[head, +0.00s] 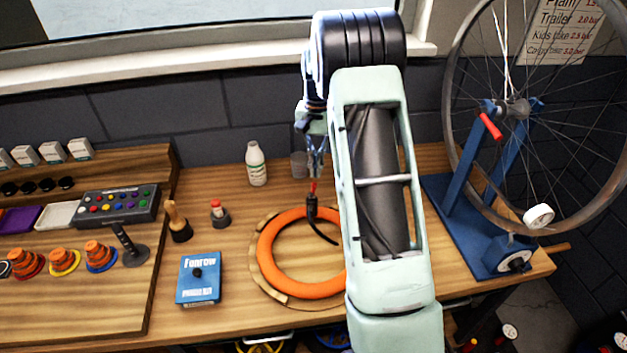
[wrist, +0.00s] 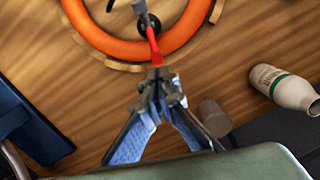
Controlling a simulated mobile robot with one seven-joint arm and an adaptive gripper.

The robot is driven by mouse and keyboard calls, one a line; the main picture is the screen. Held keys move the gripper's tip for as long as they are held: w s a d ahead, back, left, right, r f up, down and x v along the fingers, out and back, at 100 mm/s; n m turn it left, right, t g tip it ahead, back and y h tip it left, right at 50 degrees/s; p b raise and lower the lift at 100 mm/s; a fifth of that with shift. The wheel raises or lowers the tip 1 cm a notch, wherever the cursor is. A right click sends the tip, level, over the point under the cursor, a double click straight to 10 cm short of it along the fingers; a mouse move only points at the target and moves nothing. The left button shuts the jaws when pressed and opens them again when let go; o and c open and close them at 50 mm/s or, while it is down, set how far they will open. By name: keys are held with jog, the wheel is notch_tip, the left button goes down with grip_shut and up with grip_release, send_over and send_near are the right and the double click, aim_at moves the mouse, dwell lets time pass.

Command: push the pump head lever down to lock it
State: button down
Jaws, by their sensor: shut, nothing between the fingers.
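The pump head (head: 312,208) is a small dark fitting with a hose, at the orange tyre ring (head: 268,262) on the bench. Its red lever (head: 313,187) stands up from it in the head view. In the wrist view the red lever (wrist: 154,48) points from the pump head (wrist: 146,22) towards my fingertips. My gripper (head: 315,172) is shut and empty, with its tips right by the lever's free end; it also shows in the wrist view (wrist: 158,76). I cannot tell whether the tips touch the lever. My arm hides the ring's right side.
A white bottle (head: 256,164) and a grey cup (head: 299,164) stand behind the ring. A blue box (head: 199,278) lies left of it, with a wooden-handled tool (head: 178,222) nearby. A wheel in a blue stand (head: 455,205) is at the right.

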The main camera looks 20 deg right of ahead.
notch_tip(320, 180, up, 12)
jog(key=w, duration=0.1)
jog(key=shift+d, duration=0.3)
dwell(0.3)
